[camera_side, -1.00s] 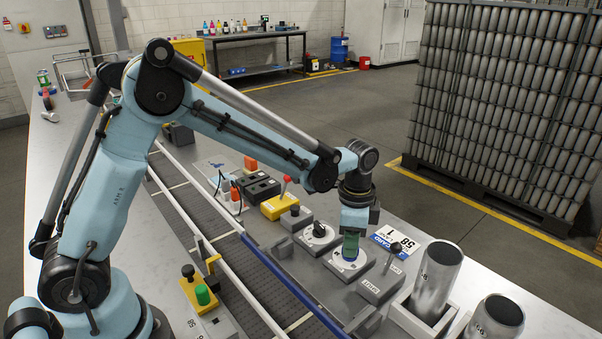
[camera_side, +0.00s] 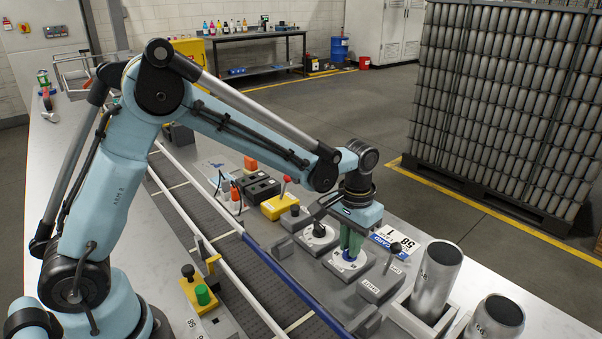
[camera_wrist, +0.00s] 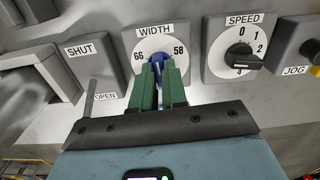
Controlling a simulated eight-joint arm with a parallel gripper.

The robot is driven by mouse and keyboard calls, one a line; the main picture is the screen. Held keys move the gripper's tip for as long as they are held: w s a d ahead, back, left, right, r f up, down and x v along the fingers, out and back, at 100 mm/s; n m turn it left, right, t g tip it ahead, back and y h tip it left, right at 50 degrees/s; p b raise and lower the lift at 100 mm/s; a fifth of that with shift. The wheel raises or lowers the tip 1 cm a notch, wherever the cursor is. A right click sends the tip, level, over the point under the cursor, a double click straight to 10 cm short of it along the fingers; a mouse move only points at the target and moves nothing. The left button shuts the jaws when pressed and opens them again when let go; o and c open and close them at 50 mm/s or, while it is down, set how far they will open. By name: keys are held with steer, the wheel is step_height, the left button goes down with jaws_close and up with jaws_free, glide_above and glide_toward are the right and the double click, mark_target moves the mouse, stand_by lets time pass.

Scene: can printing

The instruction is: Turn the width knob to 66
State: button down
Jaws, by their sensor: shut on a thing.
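The width dial (camera_wrist: 170,44) is a white round plate with 66 at its left and 58 at its right in the wrist view. Its blue knob (camera_wrist: 156,62) sits between the green fingers of my gripper (camera_wrist: 159,76), which is shut on it. The fingers hide much of the knob, so I cannot tell exactly where it points. In the side view my gripper (camera_side: 351,244) reaches down onto the width dial (camera_side: 335,264), and a bit of blue shows at the fingertips.
The speed dial (camera_wrist: 231,46) is beside the width dial, with the jog control (camera_wrist: 300,47) beyond it. On the other side is the shut/open lever (camera_wrist: 91,88).

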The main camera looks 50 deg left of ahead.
steer(key=n, duration=0.5)
steer(key=shift+n, duration=0.3)
steer(key=n, duration=0.5)
steer(key=shift+n, duration=0.3)
steer(key=c, duration=1.2)
jaws_free()
steer(key=shift+o, duration=0.2)
step_height(320, 180, up, 12)
steer(key=shift+r, duration=0.1)
